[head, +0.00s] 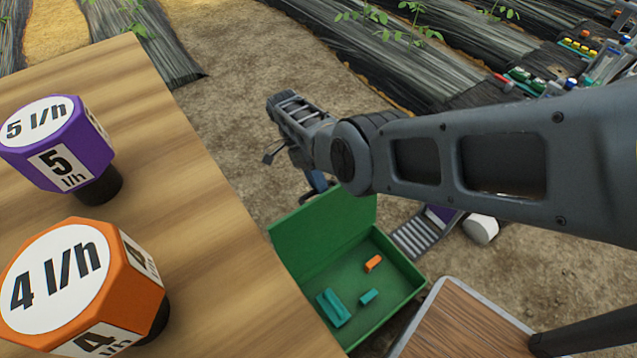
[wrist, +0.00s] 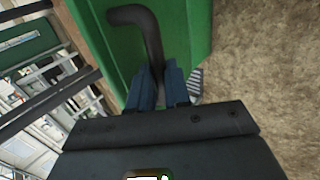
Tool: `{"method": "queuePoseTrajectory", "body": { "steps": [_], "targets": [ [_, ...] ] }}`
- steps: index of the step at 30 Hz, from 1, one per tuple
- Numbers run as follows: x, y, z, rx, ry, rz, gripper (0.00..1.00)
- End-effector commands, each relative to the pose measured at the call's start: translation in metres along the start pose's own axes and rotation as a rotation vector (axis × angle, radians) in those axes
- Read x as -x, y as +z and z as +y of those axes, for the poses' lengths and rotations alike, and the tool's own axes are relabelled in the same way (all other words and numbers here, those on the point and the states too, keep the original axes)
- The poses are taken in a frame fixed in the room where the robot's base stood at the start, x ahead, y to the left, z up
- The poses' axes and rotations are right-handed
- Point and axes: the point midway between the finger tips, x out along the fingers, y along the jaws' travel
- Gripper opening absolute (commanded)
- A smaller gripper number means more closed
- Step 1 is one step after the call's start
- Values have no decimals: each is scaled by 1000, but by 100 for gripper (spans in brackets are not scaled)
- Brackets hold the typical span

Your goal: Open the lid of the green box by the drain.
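The green box (head: 395,318) stands on the ground beyond the wooden table, and its inside shows. Its green lid (head: 318,235) stands raised along the box's far left side. In the wrist view the green lid (wrist: 192,30) fills the upper middle, with a dark bent handle (wrist: 148,28) on it. My gripper (wrist: 158,76) has its blue fingers closed together on the end of this handle. In the head view my gripper (head: 318,182) is just behind the lid's top edge, partly hidden by the arm and lid.
The box holds a few small teal pieces and an orange piece (head: 373,263). A grey slatted grate (head: 420,238) and a white cylinder (head: 481,229) lie behind it. A brown-topped stand (head: 465,325) is close on its right. Purple (head: 60,145) and orange (head: 85,285) knobs stand on the table (head: 190,215).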

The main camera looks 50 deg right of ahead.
Motion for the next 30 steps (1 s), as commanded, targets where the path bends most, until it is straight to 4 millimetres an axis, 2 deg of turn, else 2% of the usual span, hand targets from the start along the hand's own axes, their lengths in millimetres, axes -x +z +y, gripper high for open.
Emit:
{"method": "queuePoseTrajectory", "body": {
  "steps": [1,8,17,20,30],
  "targets": [
    [-8,0,1,1,10,0,21],
    [-4,0,0,0,5,0,42],
    [0,0,0,-1,2,0,42],
    [9,0,0,-1,1,0,42],
    [60,0,-1,0,2,0,42]
  ]
}}
